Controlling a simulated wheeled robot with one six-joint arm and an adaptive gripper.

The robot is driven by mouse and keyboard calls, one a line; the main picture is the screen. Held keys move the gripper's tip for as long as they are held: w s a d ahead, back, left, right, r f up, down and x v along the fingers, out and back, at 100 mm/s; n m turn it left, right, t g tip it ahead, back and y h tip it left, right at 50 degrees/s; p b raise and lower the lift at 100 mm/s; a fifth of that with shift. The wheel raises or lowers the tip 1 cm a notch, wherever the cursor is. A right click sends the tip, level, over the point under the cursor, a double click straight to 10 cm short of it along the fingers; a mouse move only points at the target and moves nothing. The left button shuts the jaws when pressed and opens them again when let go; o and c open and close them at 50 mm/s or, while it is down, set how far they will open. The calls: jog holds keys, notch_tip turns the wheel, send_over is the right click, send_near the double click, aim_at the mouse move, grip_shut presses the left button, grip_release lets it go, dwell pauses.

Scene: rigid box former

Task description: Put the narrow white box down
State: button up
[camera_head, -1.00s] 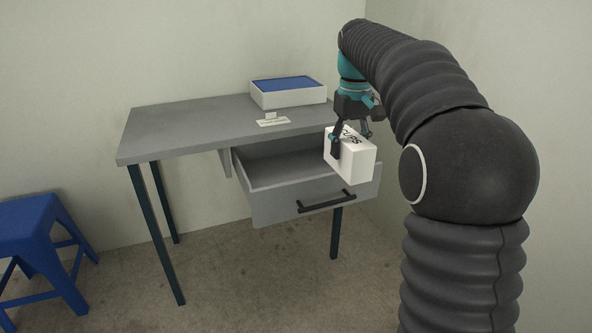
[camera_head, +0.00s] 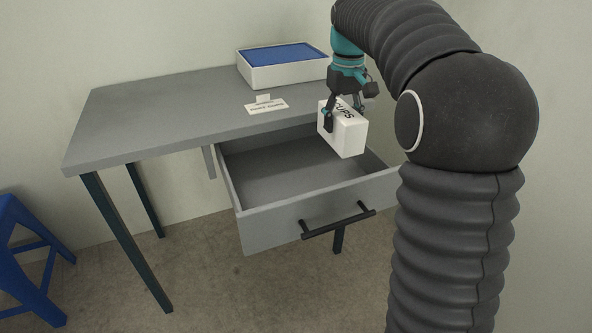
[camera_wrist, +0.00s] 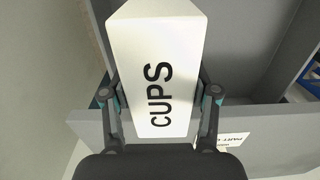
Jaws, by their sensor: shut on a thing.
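The narrow white box (camera_head: 345,132), marked "CUPS", is held in my gripper (camera_head: 343,105) above the open drawer, towards its right side. In the wrist view the box (camera_wrist: 157,75) sits between the two fingers of my gripper (camera_wrist: 160,100), one on each side, with its lettered face towards the camera. The grey drawer (camera_head: 320,205) is pulled out below the desk and its visible floor looks empty. The right part of the drawer is hidden behind the box and my arm.
The grey desk (camera_head: 160,105) carries a white tray with a blue inside (camera_head: 285,73) at the back and a small label card (camera_head: 266,106). The desk's left top is clear. A black handle (camera_head: 338,222) juts from the drawer front. A blue stool (camera_head: 30,260) stands at left.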

notch_tip(320, 180, down, 11)
jog(key=shift+f+b, duration=0.1)
jog(key=shift+b, duration=0.45)
jog(key=shift+f, duration=0.1)
jog(key=o, duration=1.3)
jog(key=shift+o, duration=0.2)
jog(key=shift+w, duration=0.1)
notch_tip(320, 180, up, 11)
jog(key=shift+f+p, duration=0.1)
jog(key=shift+p, duration=0.55)
jog(key=shift+r, duration=0.8)
